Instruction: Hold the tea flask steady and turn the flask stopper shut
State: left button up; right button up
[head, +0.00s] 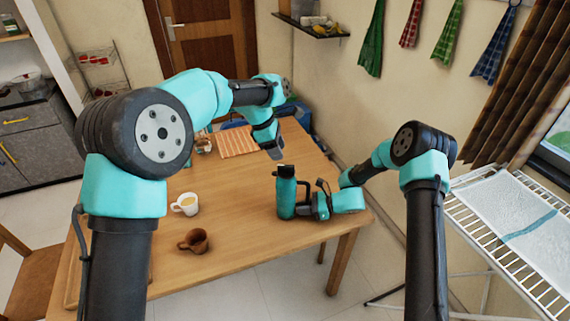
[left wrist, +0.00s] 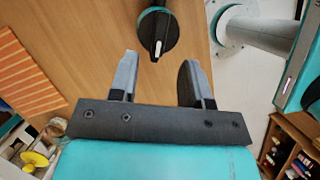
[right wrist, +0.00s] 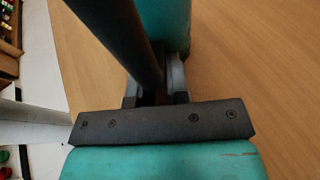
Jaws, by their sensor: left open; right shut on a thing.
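The teal tea flask (head: 286,198) stands upright near the table's right edge, with its dark flask stopper (head: 285,171) on top. My right gripper (head: 302,211) is low on the flask's right side, shut on its dark handle. In the right wrist view the handle (right wrist: 122,35) runs down between the fingers (right wrist: 156,85), and the teal flask body (right wrist: 165,22) is beyond. My left gripper (head: 277,152) is open and empty, just above the stopper and apart from it. In the left wrist view the stopper (left wrist: 157,35), with a pale mark, lies ahead of the open fingers (left wrist: 157,65).
On the wooden table (head: 250,245) are a pale cup (head: 186,204) with a drink and a brown cup (head: 194,241), both left of the flask. A striped orange mat (head: 238,142) lies at the back. The table between cups and flask is clear.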

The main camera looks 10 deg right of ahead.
aim_at(286, 165)
pick_arm(q)
jog(key=x, duration=0.6)
jog(key=shift+s+d+f, duration=0.1)
jog(key=shift+d+f, duration=0.05)
grip_shut()
